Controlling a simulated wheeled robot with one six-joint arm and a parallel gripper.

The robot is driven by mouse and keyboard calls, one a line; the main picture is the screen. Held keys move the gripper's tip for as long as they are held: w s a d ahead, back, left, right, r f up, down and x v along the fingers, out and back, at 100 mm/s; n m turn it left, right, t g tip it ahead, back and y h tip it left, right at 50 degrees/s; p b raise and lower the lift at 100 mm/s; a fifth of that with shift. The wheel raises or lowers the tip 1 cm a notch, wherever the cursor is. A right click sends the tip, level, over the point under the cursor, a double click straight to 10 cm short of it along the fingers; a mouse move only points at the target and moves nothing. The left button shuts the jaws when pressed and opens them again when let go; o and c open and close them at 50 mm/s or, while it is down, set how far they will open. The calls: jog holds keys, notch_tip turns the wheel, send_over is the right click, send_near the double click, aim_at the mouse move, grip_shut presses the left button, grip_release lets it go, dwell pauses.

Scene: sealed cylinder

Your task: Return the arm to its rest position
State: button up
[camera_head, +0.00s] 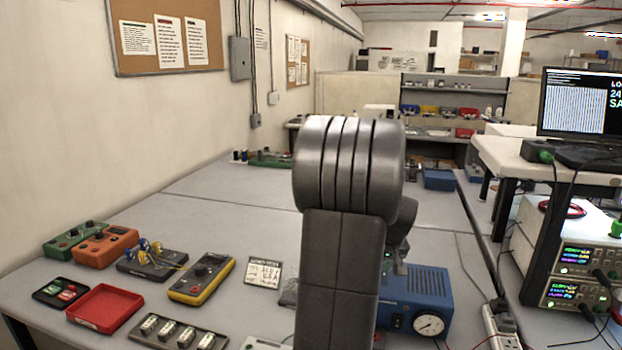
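My own grey arm stands upright in the middle of the head view, with its thick ribbed joint at the top. It covers the centre of the bench. A small dark part shows just behind its right side, above a blue box with a round gauge (430,322). This part may be my wrist or my gripper, but the fingers cannot be made out. Whether the gripper holds anything is hidden. I can make out no sealed cylinder.
The grey bench (225,221) holds a red tray (104,308), a yellow multimeter (203,278), an orange box (104,245) and a small card (263,273) left of my arm. A power strip (501,325) and stacked instruments (578,277) stand right. The bench's back left is mostly clear.

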jog(key=shift+a+m+h, duration=0.1)
jog(key=shift+m+h, duration=0.3)
jog(key=shift+m, duration=0.5)
jog(key=shift+s+r, duration=0.2)
jog(key=shift+r, duration=0.3)
